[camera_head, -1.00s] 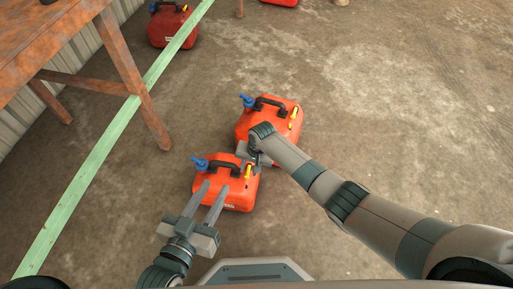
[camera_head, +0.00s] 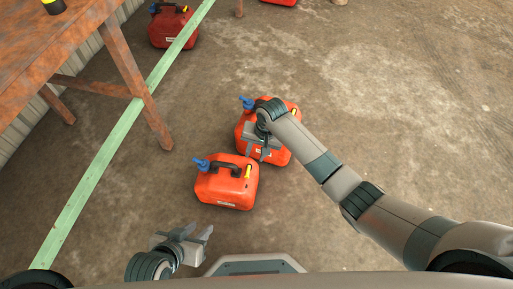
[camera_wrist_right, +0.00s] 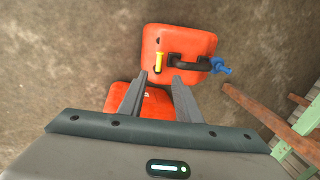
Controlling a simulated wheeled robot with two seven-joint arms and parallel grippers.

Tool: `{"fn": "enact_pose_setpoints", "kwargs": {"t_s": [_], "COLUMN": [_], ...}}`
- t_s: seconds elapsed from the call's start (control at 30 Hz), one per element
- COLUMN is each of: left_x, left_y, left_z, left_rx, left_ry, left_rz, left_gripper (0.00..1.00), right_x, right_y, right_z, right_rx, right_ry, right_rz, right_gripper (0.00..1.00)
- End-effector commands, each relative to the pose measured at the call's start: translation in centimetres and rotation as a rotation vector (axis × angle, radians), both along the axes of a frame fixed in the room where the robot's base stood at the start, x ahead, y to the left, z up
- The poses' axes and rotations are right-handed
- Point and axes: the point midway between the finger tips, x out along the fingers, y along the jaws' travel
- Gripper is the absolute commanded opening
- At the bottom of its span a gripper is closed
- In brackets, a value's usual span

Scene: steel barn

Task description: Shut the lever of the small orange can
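Two orange cans stand close together on the floor. The nearer can (camera_head: 226,190) looks a little smaller; it has a black handle, a blue spout (camera_head: 201,164) and a yellow piece (camera_head: 248,171). It also shows at the top of the right wrist view (camera_wrist_right: 170,40). Which part is the lever, and its position, I cannot tell. My right gripper (camera_head: 257,155) is open and empty over the farther can (camera_head: 281,155), partly hiding it; its fingers (camera_wrist_right: 158,82) point toward the nearer can. My left gripper (camera_head: 200,234) is open and empty, below the nearer can.
A rusty table (camera_head: 60,40) stands at the upper left. A green beam (camera_head: 100,162) lies along the floor beside it. A darker red can (camera_head: 172,28) is beyond, with another red one at the top edge. Floor at the right is clear.

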Motion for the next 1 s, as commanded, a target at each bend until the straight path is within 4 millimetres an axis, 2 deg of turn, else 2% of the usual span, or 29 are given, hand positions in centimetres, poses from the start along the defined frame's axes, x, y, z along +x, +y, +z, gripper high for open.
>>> {"fn": "enact_pose_setpoints", "kwargs": {"t_s": [0.1, 0.23, 0.83, 1.0], "left_x": [-0.2, -0.3, -0.3, -0.3], "left_y": [0.4, 0.6, 0.6, 0.6], "left_z": [0.0, -0.1, -0.2, -0.2], "left_rx": [0.014, 0.021, 0.021, 0.021], "left_ry": [0.019, 0.029, 0.028, 0.028], "left_rz": [0.003, 0.003, 0.003, 0.003], "left_gripper": [0.31, 0.31, 0.31, 0.31], "right_x": [-0.1, -0.1, -0.1, -1.0], "right_y": [-0.2, -0.3, -0.3, -0.1], "right_z": [1.2, 1.7, 1.7, 1.2], "right_rx": [0.001, 0.000, 0.000, 0.014], "right_ry": [0.000, 0.000, 0.000, -0.006], "right_rz": [0.000, 0.000, 0.000, 0.014], "right_gripper": [0.31, 0.31, 0.31, 0.31]}}
